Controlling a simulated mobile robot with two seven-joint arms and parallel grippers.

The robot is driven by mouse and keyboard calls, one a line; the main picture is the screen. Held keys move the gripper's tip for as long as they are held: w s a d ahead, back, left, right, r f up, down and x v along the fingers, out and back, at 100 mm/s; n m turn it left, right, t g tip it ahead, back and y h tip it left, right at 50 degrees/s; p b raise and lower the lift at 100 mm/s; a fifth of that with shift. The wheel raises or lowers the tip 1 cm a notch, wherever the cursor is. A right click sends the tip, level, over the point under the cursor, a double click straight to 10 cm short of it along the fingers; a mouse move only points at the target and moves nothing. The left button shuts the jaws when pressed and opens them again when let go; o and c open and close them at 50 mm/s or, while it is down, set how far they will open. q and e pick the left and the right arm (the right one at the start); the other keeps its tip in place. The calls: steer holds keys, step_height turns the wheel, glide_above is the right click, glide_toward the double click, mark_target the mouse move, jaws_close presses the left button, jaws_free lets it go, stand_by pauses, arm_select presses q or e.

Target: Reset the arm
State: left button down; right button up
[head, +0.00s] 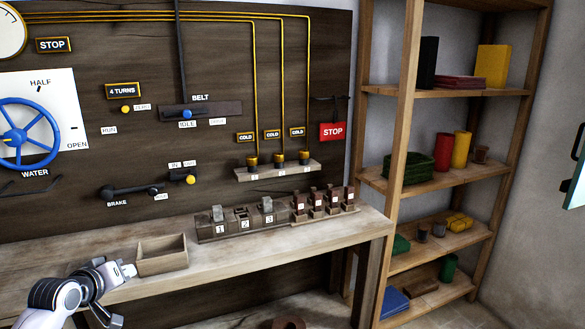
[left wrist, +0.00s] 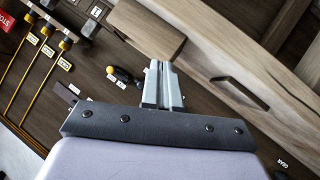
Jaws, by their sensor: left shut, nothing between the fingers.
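My left gripper (head: 128,270) is in the lower left of the head view, with pale fingers shut and nothing between them. It is in front of the workbench (head: 60,262), just left of a small open wooden box (head: 162,262). The shut fingers also show in the left wrist view (left wrist: 163,84), over the dark panel and wood. My left arm (head: 58,298) comes in from the lower left edge. The right gripper is not in view.
The brake lever (head: 130,190), belt lever (head: 186,114) and blue water wheel (head: 25,135) are on the dark wall panel (head: 150,60). Numbered blocks (head: 243,222) stand on the bench. A shelf unit (head: 408,180) stands at right. Bench front left looks clear.

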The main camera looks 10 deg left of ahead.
arm_select(q)
steer(key=s+d+f+m+g+h, duration=0.2)
steer(key=s+d+f+m, duration=0.5)
steer(key=s+d+f, duration=1.15)
steer(key=s+d+f+m+h, duration=0.1)
steer(key=s+d+m, duration=0.1)
steer(key=s+d, duration=0.6)
steer(key=shift+s+f+m, duration=0.35)
steer(key=shift+s+m, duration=0.05)
steer(key=shift+s, duration=0.15)
